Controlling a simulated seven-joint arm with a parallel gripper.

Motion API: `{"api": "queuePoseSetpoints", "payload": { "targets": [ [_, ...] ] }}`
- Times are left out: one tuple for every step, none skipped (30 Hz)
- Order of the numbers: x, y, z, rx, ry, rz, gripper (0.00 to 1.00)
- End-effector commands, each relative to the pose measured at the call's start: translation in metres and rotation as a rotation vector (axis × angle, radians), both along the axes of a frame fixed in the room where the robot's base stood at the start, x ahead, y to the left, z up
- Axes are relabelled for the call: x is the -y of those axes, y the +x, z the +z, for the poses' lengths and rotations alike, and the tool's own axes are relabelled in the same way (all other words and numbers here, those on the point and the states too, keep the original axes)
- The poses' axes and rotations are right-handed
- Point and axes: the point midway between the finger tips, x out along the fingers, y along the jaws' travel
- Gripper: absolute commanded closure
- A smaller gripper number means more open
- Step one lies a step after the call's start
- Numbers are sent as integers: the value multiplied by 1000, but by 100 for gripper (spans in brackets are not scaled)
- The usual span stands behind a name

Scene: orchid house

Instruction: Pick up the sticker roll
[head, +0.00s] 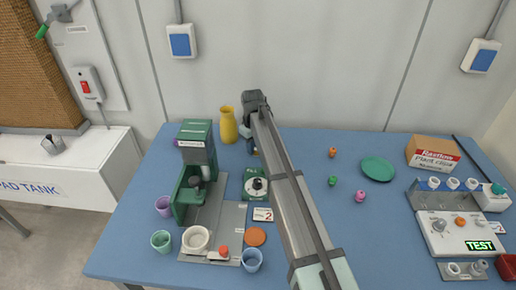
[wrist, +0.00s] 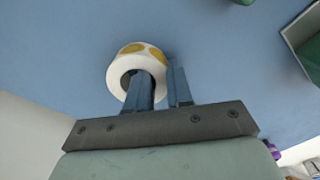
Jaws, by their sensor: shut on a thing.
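The sticker roll (wrist: 118,73) is a white ring with yellow round stickers on its outer face, in the upper middle of the wrist view. My gripper (wrist: 162,80) is shut on its wall, with one finger at the hole and the other at the outer side. In the head view my gripper (head: 251,144) is at the back of the blue table, and my arm hides most of the roll there. I cannot tell whether the roll touches the table.
A yellow vase (head: 229,125) stands just left of my gripper. A green machine (head: 197,150) and a green dial box (head: 255,185) are nearby. A green plate (head: 378,168) and a cardboard box (head: 432,153) are to the right.

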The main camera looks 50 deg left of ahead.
Motion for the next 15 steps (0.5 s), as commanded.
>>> {"api": "queuePoseSetpoints", "payload": {
  "targets": [
    [0, 0, 0, 0, 0, 0, 97],
    [0, 0, 0, 0, 0, 0, 100],
    [0, 0, 0, 0, 0, 0, 100],
    [0, 0, 0, 0, 0, 0, 100],
    [0, 0, 0, 0, 0, 0, 100],
    [0, 0, 0, 0, 0, 0, 100],
    [0, 0, 0, 0, 0, 0, 100],
    [0, 0, 0, 0, 0, 0, 100],
    [0, 0, 0, 0, 0, 0, 100],
    [0, 0, 0, 0, 0, 0, 100],
    [0, 0, 0, 0, 0, 0, 100],
    [0, 0, 1, 0, 0, 0, 100],
    [0, 0, 2, 0, 0, 0, 100],
    [0, 0, 4, 0, 0, 0, 100],
    [0, 0, 7, 0, 0, 0, 100]
  ]
}}
